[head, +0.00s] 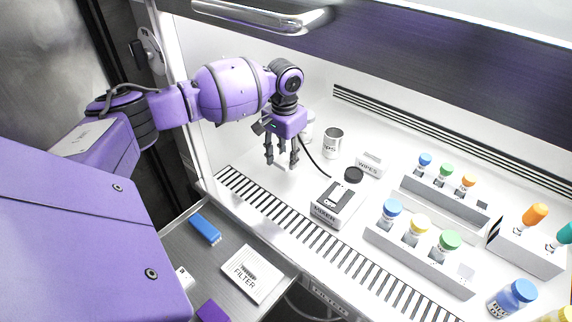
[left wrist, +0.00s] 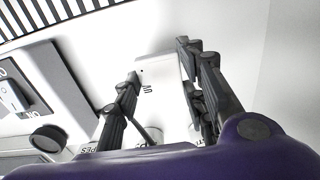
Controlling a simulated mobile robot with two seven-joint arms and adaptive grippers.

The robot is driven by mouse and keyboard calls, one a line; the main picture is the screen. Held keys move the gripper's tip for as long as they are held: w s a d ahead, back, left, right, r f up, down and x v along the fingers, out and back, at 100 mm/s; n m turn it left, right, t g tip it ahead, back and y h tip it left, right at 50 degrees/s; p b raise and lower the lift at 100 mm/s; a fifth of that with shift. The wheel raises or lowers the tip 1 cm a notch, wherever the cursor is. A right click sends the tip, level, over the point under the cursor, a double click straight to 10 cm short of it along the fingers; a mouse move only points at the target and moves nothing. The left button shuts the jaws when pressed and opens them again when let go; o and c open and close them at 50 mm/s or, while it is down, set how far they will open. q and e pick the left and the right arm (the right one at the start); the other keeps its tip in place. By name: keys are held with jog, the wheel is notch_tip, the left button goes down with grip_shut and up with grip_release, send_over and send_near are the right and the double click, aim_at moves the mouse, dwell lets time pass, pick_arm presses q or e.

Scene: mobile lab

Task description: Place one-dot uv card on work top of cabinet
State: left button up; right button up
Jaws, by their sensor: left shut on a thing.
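My left gripper (head: 282,162) reaches into the cabinet from the left and is low over the rear-left part of the white work top (head: 262,182). In the left wrist view, its fingers (left wrist: 160,95) are shut on a white card (left wrist: 158,70) marked "UV". A small dark mark shows near one corner of the card, but it is too small to read surely. The card is mostly hidden by the fingers in the head view. I cannot tell whether its lower edge touches the work top. My right gripper is not in view.
Right of the gripper are a mixer (head: 335,205), a black round cap (head: 353,174), a tips cup (head: 333,141) and a wipes box (head: 370,162). Bottle racks (head: 417,262) stand further right. A slotted grille (head: 290,225) runs along the front. A filter box (head: 252,274) lies outside, below.

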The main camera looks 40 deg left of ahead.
aim_at(285, 158)
pick_arm(q)
jog(key=shift+w+f, duration=0.2)
jog(key=shift+f, duration=0.05)
jog(key=shift+w+a+f, duration=0.1)
jog(key=shift+f, duration=1.4)
jog(key=shift+f, duration=0.1)
jog(key=o, duration=0.9)
jog(key=shift+f, duration=0.1)
notch_tip(285, 158, up, 8)
jog(key=shift+f, duration=0.1)
